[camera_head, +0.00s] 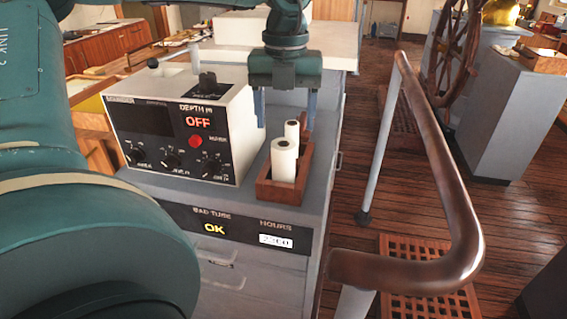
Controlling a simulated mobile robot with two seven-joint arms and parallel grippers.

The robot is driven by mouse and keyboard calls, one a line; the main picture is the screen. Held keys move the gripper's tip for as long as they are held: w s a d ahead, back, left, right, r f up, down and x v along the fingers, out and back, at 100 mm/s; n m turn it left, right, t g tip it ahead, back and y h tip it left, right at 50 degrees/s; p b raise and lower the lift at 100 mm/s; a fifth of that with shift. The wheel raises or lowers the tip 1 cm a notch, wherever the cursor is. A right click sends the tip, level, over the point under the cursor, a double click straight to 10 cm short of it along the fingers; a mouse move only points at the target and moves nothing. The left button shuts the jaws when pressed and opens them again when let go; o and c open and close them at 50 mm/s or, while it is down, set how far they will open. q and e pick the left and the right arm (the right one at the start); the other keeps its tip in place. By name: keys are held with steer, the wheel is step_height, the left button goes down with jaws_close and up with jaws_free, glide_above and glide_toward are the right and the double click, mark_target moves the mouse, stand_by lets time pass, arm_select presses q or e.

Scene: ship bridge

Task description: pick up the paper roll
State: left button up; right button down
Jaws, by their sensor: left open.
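Two white paper rolls stand upright in a small brown wooden box (279,192) on the grey cabinet top. The nearer paper roll (284,162) shows clearly, with a dark hole in its top end. The farther paper roll (292,131) is partly hidden behind it. My left gripper (286,122) points down with its two blue fingers apart. In the picture the fingers are on either side of the farther roll's top; I cannot tell the exact depth between them. Nothing is held. My right gripper is not in view.
A depth instrument (180,130) reading OFF stands just left of the box. A brown curved handrail (440,160) runs to the right of the cabinet. A ship's wheel (460,45) stands farther back.

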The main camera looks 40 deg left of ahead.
mark_target(283, 143)
arm_select(q)
steer(key=shift+a+f+p, duration=0.2)
steer(key=shift+f+p, duration=0.4)
steer(key=shift+f, duration=2.7)
steer(key=c, duration=1.2)
